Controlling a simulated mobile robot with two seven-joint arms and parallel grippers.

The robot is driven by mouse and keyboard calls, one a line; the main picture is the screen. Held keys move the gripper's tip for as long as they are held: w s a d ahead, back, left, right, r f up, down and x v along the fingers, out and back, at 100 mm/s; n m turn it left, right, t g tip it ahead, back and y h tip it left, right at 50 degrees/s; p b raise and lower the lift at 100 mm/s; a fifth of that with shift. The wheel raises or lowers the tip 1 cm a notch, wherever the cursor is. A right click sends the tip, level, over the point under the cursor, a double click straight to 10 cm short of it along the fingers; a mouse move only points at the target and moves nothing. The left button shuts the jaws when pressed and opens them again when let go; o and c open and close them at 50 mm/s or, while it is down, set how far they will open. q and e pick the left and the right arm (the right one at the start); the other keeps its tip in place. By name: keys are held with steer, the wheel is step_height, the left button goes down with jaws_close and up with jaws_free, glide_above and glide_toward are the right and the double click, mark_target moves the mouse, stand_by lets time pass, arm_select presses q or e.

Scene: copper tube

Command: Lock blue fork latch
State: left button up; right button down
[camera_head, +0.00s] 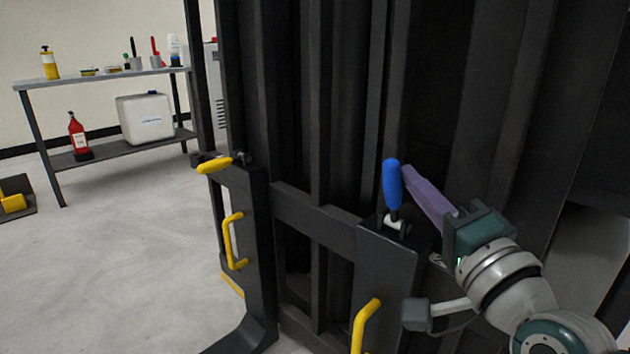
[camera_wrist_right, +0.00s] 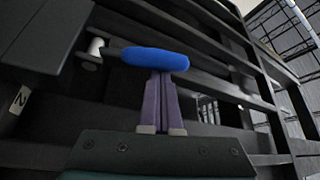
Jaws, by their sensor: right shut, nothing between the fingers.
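The blue fork latch handle (camera_head: 392,184) stands nearly upright on top of the right dark fork carriage post in the head view. A light metal pivot (camera_head: 393,222) sits at its base. My right gripper (camera_head: 408,172) has purple fingers that are shut, with the tips close beside the right side of the blue handle. In the right wrist view the blue handle (camera_wrist_right: 154,59) lies across the picture just beyond the shut fingertips (camera_wrist_right: 160,76). I cannot tell whether the tips touch it. My left gripper is not in view.
A yellow latch handle (camera_head: 214,165) sits on the left post. Yellow grab handles (camera_head: 233,242) (camera_head: 362,326) are on both posts. Dark mast beams (camera_head: 316,100) stand close behind the blue handle. A shelf table (camera_head: 105,77) with bottles stands at the far left, with open floor before it.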

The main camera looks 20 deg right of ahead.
mark_target(391, 189)
steer(key=n+b, duration=0.1)
steer(key=a+f+n+t+y+b, duration=0.1)
steer(key=n, duration=0.1)
steer(key=s+a+n+t+y+b, duration=0.1)
steer(key=n+b, duration=0.1)
steer(key=shift+a+f, duration=0.2)
steer(key=shift+f, duration=0.2)
steer(key=shift+s+a+f+n+y+b, duration=0.2)
steer(key=shift+a+f+n+y+b, duration=0.45)
steer(key=shift+n+y+b, duration=1.4)
steer(key=shift+s+a+f+n+y+b, duration=0.3)
steer(key=shift+f+n+y+b, duration=0.75)
steer(key=shift+n, duration=2.05)
steer(key=shift+s+a+f+n+y+b, duration=0.1)
steer(key=shift+a+f+n+y+b, duration=0.7)
steer(key=shift+n+y, duration=1.45)
steer(key=shift+d+r+n+h, duration=0.1)
steer(key=shift+d+n+h, duration=0.2)
steer(key=shift+n, duration=0.2)
steer(key=shift+b, duration=0.3)
